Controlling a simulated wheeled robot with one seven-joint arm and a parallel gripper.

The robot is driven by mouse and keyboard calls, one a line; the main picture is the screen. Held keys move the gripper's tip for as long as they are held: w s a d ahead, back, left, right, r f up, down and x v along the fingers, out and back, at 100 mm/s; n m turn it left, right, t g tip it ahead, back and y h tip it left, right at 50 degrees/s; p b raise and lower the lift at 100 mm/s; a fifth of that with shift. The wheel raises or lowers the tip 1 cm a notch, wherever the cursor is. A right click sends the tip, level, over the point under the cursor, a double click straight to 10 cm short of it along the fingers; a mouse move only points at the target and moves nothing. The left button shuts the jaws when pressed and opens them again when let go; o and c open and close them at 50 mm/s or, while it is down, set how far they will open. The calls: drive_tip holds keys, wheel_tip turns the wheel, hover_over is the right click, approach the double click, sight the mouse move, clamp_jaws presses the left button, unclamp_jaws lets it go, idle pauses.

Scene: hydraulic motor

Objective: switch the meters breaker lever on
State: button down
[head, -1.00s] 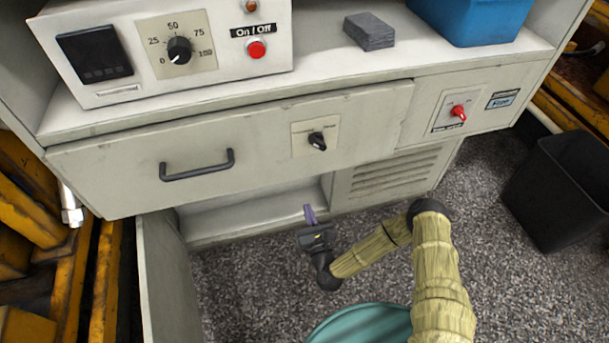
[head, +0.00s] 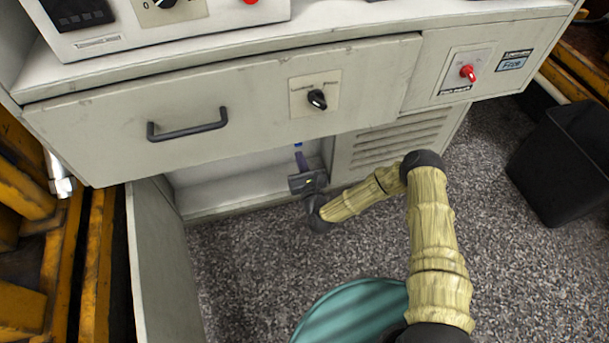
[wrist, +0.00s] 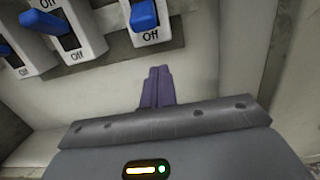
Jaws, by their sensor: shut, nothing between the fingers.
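Several breakers with blue levers show at the top of the wrist view, inside the open lower compartment. One breaker lever (wrist: 145,15) is nearest my fingers, above an "Off" mark. A second lever (wrist: 40,22) stands to its left, and a third (wrist: 8,48) is cut by the left edge. No name label is readable, so I cannot tell which is the meters breaker. My gripper (wrist: 158,88) has its purple fingers shut and empty, below the nearest breaker and seemingly apart from it. In the head view my gripper (head: 301,158) reaches under the drawer, near a small blue spot.
The drawer front (head: 240,100) with a dark handle overhangs the compartment. An open cabinet door (head: 158,260) stands at the left, and a vented panel (head: 385,145) at the right. A black bin (head: 565,165) is on the floor farther right.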

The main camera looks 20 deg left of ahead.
drive_tip(key=shift+r+b, duration=1.2)
drive_tip(key=shift+r, duration=0.7)
drive_tip(key=shift+d+r+p, duration=0.1)
drive_tip(key=shift+d+p, duration=0.05)
drive_tip(key=shift+p, duration=0.15)
drive_tip(key=shift+s+p, duration=0.15)
drive_tip(key=shift+p, duration=0.35)
